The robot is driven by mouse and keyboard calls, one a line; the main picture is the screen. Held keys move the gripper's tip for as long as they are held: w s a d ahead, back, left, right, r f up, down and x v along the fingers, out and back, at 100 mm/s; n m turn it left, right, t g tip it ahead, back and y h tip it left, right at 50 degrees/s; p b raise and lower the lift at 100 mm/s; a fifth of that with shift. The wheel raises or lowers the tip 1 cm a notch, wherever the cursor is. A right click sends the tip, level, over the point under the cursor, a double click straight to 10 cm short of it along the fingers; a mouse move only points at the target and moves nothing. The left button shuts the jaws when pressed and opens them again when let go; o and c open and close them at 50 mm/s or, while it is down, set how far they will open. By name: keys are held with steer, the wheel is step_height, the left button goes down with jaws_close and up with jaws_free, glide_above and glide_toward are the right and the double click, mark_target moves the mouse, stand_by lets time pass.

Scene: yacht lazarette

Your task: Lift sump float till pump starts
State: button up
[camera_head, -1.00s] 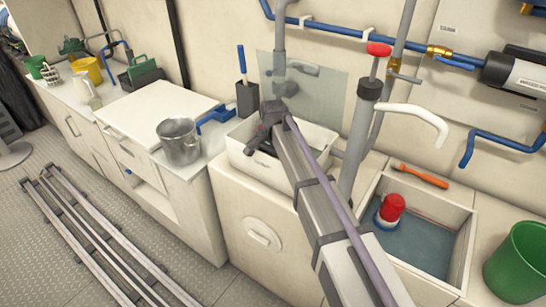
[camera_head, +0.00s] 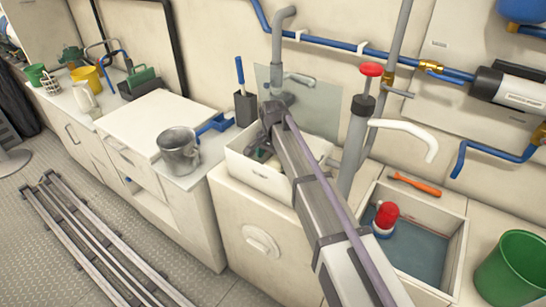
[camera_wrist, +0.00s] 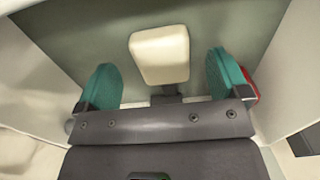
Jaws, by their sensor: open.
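My gripper (camera_wrist: 163,65) has two teal fingers and is open. In the wrist view a cream block (camera_wrist: 160,54), which looks like the float, lies between the fingers with a gap on each side. A dark stem (camera_wrist: 168,91) shows just below it. A red piece (camera_wrist: 250,88) is partly hidden behind the right finger. In the head view my gripper (camera_head: 264,152) reaches down into a white open bin (camera_head: 262,178); my arm covers part of it, and the float cannot be made out there. The bin's pale walls surround the fingers in the wrist view.
Right of the bin stands a grey post with a red knob (camera_head: 371,69). Beyond it, a sump box (camera_head: 455,262) holds a red-topped pump (camera_head: 386,215). An orange tool (camera_head: 415,185) and green bucket (camera_head: 512,268) are near. A metal pot (camera_head: 178,152) stands left.

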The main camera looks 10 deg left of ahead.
steer(key=shift+r, duration=0.1)
step_height(320, 180, up, 11)
steer(key=p, duration=1.1)
steer(key=shift+f, duration=0.2)
